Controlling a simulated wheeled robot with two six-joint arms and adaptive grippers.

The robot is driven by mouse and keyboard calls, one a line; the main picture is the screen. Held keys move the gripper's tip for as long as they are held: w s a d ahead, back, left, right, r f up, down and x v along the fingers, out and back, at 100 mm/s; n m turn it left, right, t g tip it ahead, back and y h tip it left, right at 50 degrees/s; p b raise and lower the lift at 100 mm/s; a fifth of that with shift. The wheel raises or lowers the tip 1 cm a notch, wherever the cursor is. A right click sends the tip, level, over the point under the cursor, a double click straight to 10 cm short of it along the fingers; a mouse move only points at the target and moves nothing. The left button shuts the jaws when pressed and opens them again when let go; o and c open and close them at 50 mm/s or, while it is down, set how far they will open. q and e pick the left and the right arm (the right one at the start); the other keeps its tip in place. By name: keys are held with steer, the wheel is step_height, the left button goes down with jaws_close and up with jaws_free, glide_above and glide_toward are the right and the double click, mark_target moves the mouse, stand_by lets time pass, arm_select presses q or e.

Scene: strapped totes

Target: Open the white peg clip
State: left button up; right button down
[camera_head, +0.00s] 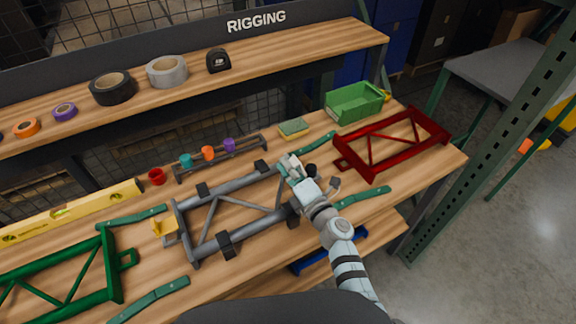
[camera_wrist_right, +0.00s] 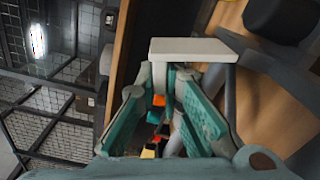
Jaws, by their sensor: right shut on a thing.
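My right gripper (camera_head: 293,170) is at the right end of the grey frame (camera_head: 232,202) on the workbench. In the right wrist view, its two teal-padded fingers (camera_wrist_right: 180,92) are shut on the white peg clip (camera_wrist_right: 193,49), which shows as a flat white plate across the fingertips. The fingers still stand somewhat apart around it. In the head view the clip is small and largely hidden by the gripper, so I cannot tell whether it is open. My left gripper is not in view.
A red frame (camera_head: 394,142) and a green bin (camera_head: 355,103) stand to the right. A green frame (camera_head: 108,262) and a yellow level (camera_head: 70,212) lie to the left. Behind the grey frame is a rack with coloured pegs (camera_head: 208,153). Green bars lie nearby.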

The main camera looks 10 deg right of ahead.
stand_by(0.3)
steer(key=c, duration=1.7)
jaws_free()
steer(key=shift+s, duration=0.1)
steer(key=v, duration=1.2)
steer(key=shift+f, duration=0.1)
